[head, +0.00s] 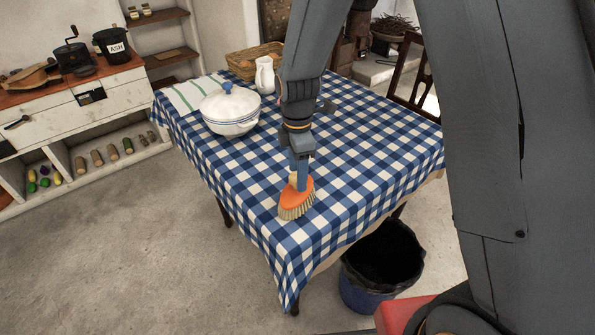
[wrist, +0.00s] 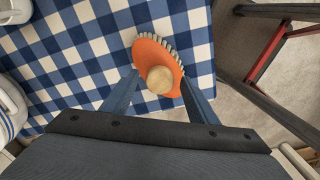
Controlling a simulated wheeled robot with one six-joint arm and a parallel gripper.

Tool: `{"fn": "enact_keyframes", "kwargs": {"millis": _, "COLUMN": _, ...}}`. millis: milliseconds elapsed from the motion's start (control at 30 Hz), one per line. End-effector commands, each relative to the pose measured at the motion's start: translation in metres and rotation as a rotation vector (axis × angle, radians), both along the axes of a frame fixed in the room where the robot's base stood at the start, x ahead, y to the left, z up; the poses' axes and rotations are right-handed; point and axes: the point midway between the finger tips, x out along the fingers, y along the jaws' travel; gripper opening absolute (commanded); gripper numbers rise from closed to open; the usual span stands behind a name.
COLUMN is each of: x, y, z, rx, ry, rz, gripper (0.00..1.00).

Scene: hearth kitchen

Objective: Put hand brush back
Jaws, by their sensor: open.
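The hand brush (head: 298,200) is orange with pale bristles and a light wooden knob handle. It rests bristles down on the checked tablecloth, near the table's front corner. In the wrist view the brush (wrist: 147,50) lies just ahead of my gripper, with its round knob (wrist: 160,79) between the two spread fingers. My gripper (head: 300,176) points down at the brush from above. It also shows in the wrist view (wrist: 157,90), open, with a gap visible on each side of the knob. In the head view my gripper hides part of the handle.
A white lidded pot (head: 230,112), a white jug (head: 265,76) and a basket (head: 250,62) stand on the table (head: 350,150) behind my gripper. A dark blue bin (head: 370,290) stands on the floor by the table's right front. The cloth right of the brush is clear.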

Motion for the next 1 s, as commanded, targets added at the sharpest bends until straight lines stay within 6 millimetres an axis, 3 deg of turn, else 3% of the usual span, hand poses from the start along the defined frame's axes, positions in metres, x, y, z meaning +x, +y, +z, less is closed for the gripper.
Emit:
{"fn": "enact_keyframes", "kwargs": {"millis": 167, "x": 0.002, "y": 0.001, "z": 0.018, "rx": 0.001, "ry": -0.005, "rz": 0.0, "gripper": 0.54}}
{"fn": "enact_keyframes", "kwargs": {"millis": 600, "x": 0.002, "y": 0.001, "z": 0.1, "rx": 0.001, "ry": -0.005, "rz": 0.0, "gripper": 0.54}}
{"fn": "enact_keyframes", "kwargs": {"millis": 800, "x": 0.001, "y": 0.0, "z": 0.118, "rx": 0.0, "ry": -0.002, "rz": 0.0, "gripper": 0.54}}
{"fn": "enact_keyframes", "kwargs": {"millis": 1000, "x": -0.001, "y": -0.003, "z": 0.121, "rx": 0.0, "ry": -0.001, "rz": -0.029, "gripper": 0.54}}
